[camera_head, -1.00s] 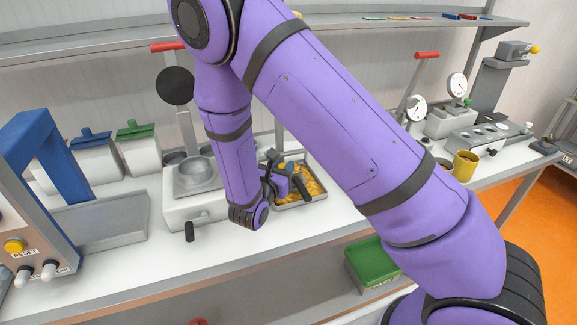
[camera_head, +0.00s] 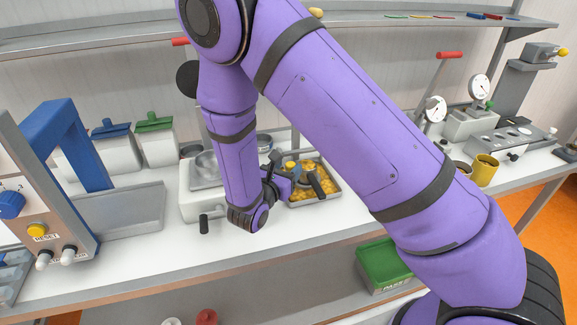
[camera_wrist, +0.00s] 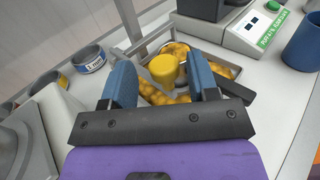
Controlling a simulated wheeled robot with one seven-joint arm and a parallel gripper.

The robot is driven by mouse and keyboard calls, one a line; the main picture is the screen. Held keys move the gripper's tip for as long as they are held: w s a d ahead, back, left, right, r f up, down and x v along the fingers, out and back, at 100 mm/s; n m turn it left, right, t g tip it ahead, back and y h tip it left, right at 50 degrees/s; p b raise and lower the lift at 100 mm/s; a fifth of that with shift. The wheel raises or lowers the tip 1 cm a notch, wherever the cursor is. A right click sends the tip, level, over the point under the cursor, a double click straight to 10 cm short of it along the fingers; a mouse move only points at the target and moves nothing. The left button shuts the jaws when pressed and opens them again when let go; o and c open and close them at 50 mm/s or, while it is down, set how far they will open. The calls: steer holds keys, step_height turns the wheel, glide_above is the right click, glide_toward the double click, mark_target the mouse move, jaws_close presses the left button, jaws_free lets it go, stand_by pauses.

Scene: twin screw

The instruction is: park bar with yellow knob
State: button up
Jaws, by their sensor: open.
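My gripper (camera_wrist: 163,88) is open, with its two blue fingers on either side of a yellow knob (camera_wrist: 163,69) in the wrist view. A clear gap shows at each side of the knob; I cannot tell how deep the fingers reach around it. The knob stands over a metal tray of yellow pieces (camera_wrist: 180,98). In the head view my gripper (camera_head: 294,170) is over the same tray (camera_head: 325,193), and the yellow knob (camera_head: 290,165) shows small between the fingers. The bar under the knob is mostly hidden, and its ends cannot be made out.
A device with a green label (camera_wrist: 270,30) stands behind the tray, and a blue cup (camera_wrist: 305,42) is to its right. Small labelled bowls (camera_wrist: 88,58) are at the left. A panel with a blue frame (camera_head: 75,140) stands left. The bench front (camera_head: 150,255) is clear.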

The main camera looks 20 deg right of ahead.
steer(key=v, duration=0.9)
steer(key=shift+s+a, duration=0.15)
steer(key=shift+r, duration=0.15)
steer(key=s+d+r+m+g+y, duration=0.1)
steer(key=s+d+r+m+g, duration=0.2)
steer(key=d+r+m+g, duration=0.4)
steer(key=s+d+r+m+g+y, duration=0.1)
steer(key=s+d+r+m+g, duration=0.35)
steer(key=d+r+m, duration=0.35)
steer(key=s+d+r+m+t+y, duration=0.4)
steer(key=s+r+m+y, duration=0.6)
steer(key=s+r+m, duration=0.2)
steer(key=shift+s+r+y, duration=0.4)
steer(key=shift+s+r, duration=0.65)
steer(key=shift+s, duration=0.15)
